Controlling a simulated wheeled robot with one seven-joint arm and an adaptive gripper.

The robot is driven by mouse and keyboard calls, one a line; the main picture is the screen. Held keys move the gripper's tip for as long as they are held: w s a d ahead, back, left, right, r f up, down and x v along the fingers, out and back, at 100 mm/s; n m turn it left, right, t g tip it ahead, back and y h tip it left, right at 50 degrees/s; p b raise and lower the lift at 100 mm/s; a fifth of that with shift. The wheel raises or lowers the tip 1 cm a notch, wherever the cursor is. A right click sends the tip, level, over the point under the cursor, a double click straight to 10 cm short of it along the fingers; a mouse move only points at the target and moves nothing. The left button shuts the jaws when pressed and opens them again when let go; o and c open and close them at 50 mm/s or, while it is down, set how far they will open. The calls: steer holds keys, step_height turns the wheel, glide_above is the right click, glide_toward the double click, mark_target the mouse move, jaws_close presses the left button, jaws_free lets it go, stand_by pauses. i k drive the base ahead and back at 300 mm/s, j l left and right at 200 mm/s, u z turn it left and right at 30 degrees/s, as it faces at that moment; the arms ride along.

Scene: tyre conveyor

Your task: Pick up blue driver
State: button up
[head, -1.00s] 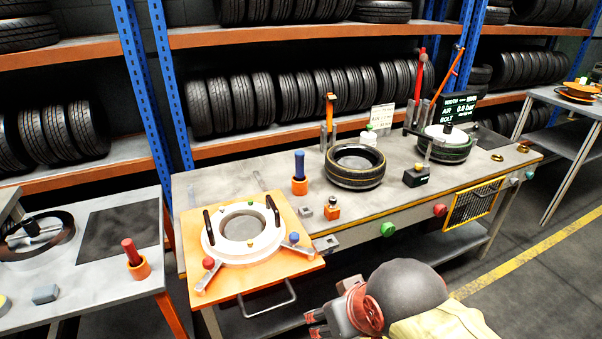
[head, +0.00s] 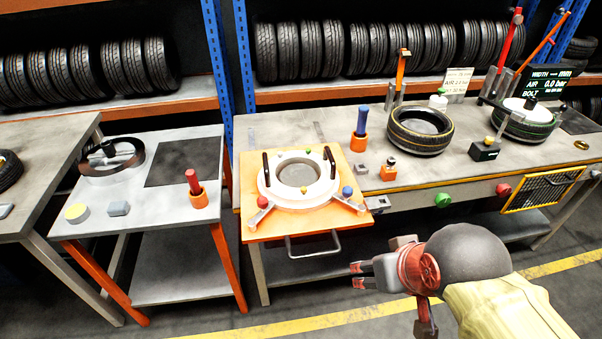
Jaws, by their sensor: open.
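The blue driver (head: 362,120) stands upright in an orange holder (head: 359,143) on the long workbench, behind the orange board. Its blue handle points up and its lower part is hidden in the holder. My gripper (head: 358,275) is open and empty. It is low in front of the bench, below the bench top and to the right of the board's metal handle, well apart from the driver.
A tyre (head: 392,138) lies right of the driver. A red driver (head: 193,182) stands on the left table (head: 145,215). Floor in front is free.

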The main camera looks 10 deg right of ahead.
mark_target(364, 110)
steer(key=i+l+z, duration=0.7)
steer(key=i+z, duration=0.3)
